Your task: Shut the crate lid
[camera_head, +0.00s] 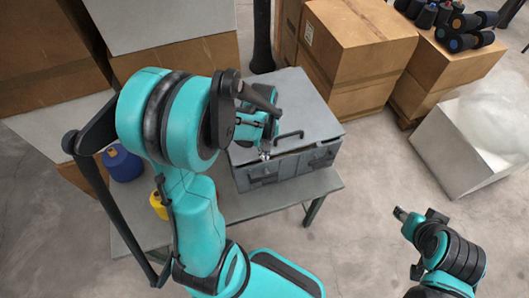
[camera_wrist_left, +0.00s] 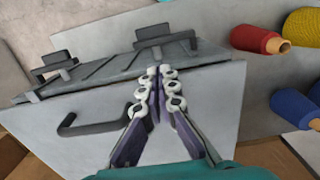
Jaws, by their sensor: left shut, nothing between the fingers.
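The grey crate (camera_head: 290,168) stands on a table, with latches on its front face. Its lid (camera_head: 312,112) lies over the top, low and almost flat. A dark gap shows under the lid's front edge, so I cannot tell that it is fully down. The lid's dark handle (camera_head: 288,135) also shows in the left wrist view (camera_wrist_left: 68,126). My left gripper (camera_head: 265,154) is shut and empty at the lid's front edge; its fingertips (camera_wrist_left: 158,73) are over that edge, contact unclear. My right gripper (camera_head: 401,214) is low at the right, away from the crate; its jaws are unclear.
The table (camera_head: 250,208) has bare room in front of the crate. Cardboard boxes (camera_head: 345,45) stand close behind. An open white box (camera_head: 450,160) is at right.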

